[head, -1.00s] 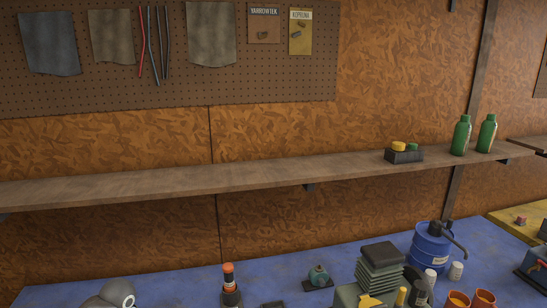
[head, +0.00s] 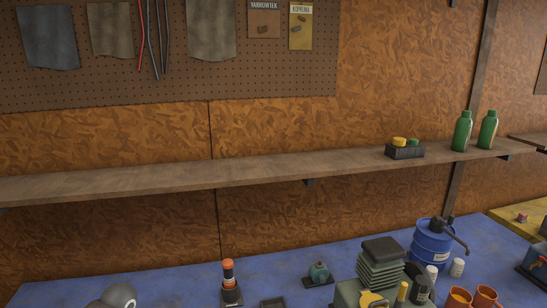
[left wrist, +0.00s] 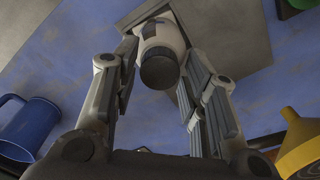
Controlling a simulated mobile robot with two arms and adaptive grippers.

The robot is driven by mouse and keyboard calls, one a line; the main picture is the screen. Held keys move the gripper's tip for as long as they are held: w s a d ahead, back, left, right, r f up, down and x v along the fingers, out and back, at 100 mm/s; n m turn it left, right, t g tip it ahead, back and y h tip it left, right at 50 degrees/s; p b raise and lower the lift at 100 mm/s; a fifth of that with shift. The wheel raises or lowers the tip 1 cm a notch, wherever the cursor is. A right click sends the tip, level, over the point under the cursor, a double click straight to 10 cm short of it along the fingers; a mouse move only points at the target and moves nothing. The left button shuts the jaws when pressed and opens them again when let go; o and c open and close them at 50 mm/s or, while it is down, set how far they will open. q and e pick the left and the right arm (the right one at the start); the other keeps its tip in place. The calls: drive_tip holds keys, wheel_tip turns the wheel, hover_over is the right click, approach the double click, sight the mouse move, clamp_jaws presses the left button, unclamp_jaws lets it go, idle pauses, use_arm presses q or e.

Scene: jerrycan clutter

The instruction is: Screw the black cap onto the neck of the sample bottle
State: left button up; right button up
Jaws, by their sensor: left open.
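In the left wrist view, a pale bottle-shaped thing (left wrist: 163,38) with a dark round end (left wrist: 159,70) facing the camera stands between the fingers of my left gripper (left wrist: 160,52). The fingers are spread on both sides of it, and I cannot tell whether they touch it. I cannot tell whether the dark end is the black cap or the open neck, nor confirm it is the sample bottle. My right gripper is not in view.
A grey plate (left wrist: 240,40) lies under the pale thing. A blue mug (left wrist: 30,124) is at left and a yellow funnel-like thing (left wrist: 302,143) at right. The head view shows a blue drum (head: 431,243), orange cups (head: 485,297) and a shelf (head: 150,183); the table's back left is clear.

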use_arm(q)
drive_tip(key=c, duration=0.7)
drive_tip(key=shift+m, duration=0.7)
drive_tip(key=o, duration=0.6)
drive_tip(key=shift+r+p, duration=1.3)
drive_tip(key=shift+r, duration=0.3)
drive_tip(key=shift+f, duration=0.1)
